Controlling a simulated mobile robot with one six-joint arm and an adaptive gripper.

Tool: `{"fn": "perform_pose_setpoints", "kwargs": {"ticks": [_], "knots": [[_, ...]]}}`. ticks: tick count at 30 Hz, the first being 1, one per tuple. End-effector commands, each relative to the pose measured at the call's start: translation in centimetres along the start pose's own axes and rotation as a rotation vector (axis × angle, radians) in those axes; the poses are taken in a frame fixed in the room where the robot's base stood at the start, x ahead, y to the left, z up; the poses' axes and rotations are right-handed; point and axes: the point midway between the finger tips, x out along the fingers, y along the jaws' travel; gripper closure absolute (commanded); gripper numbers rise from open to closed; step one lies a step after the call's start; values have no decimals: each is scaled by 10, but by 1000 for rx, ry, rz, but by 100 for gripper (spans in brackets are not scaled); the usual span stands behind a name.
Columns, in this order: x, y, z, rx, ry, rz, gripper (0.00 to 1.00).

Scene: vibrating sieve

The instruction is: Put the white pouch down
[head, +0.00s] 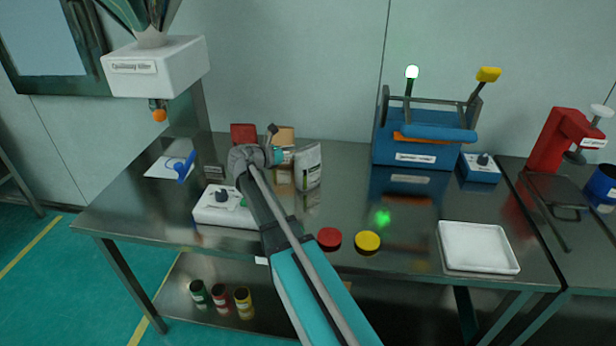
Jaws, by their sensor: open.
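The white pouch (308,167) stands upright on the steel table (405,215), near its back edge, left of the middle. It has grey printing or a label on its front, too small to read. My gripper (281,156) is just left of the pouch, at about the height of its upper part. The gripper is open. Its fingers are small in this view and partly hidden by my wrist, so I cannot tell whether they touch the pouch.
A tan box (284,136) and a dark red box (243,134) stand behind my wrist. A white control box (222,207) is left of my arm. Red (329,237) and yellow (367,240) lids lie in front. A blue machine (410,140) and a white tray (478,247) are right.

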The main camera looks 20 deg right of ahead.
Motion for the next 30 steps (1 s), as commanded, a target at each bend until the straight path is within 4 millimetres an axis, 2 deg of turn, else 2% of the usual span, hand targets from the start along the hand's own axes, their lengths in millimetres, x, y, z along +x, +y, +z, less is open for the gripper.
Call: {"fn": "perform_pose_setpoints", "kwargs": {"ticks": [14, 30], "knots": [[47, -4, 0, 1, 0, -1, 51], [49, -4, 1, 0, 0, -1, 51]]}}
